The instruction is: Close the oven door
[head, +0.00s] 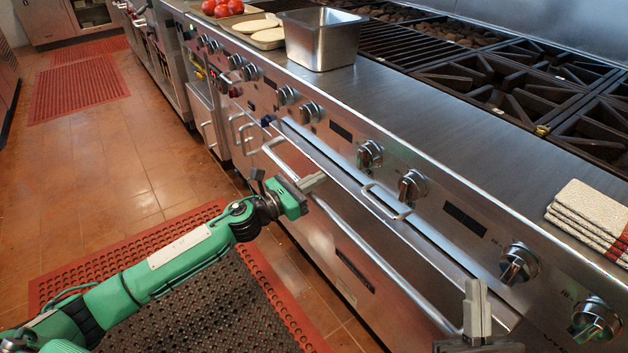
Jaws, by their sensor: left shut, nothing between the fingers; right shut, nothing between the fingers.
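The oven door (335,235) is a steel front panel below the knobs, with a dark label and a long bar handle (375,260) along its top. A strip shows between the door's top and the control panel; I cannot tell how far the door stands open. My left gripper (314,182), on the green arm, is shut and empty at the far part of the handle, overlapping it in the picture; contact is unclear. My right gripper (477,296) is shut and empty at the bottom right, by the handle's near end, its fingers pointing up. Its arm is out of view.
Knobs (412,185) and a small handle (385,203) stick out above the door. A steel pan (321,38), tomatoes (222,7), folded towels (592,215) and grates (500,85) are on top. Mats (225,310) lie on the tiled floor, which is open at left.

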